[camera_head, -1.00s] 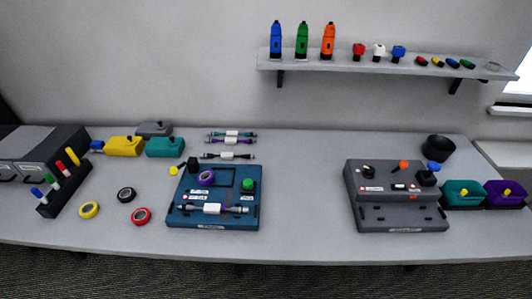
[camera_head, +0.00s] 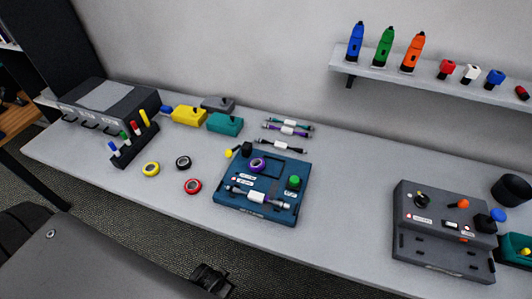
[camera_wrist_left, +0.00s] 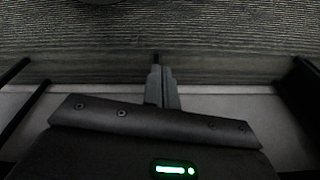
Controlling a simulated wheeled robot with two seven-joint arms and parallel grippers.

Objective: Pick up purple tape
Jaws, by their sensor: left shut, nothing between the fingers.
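The purple tape (camera_head: 258,164) is a small roll lying on the upper left part of the dark blue board (camera_head: 225,204) in the head view. A white-bodied cable (camera_head: 256,196) lies across the lower part of this board, and a green button (camera_head: 294,182) is at its right. My left gripper (camera_wrist_left: 160,62) is shut and empty in the left wrist view, with dark floor beyond the fingertips. In the head view my left arm fills the lower left, in front of the table and well apart from the tape. My right gripper is not in view.
Yellow (camera_head: 151,169), black (camera_head: 183,162) and red (camera_head: 192,186) tape rolls lie left of the board. A marker rack (camera_head: 121,154) stands farther left. Cables (camera_head: 283,146) lie behind the board. A grey device (camera_head: 446,240) stands at the right, with clear table between.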

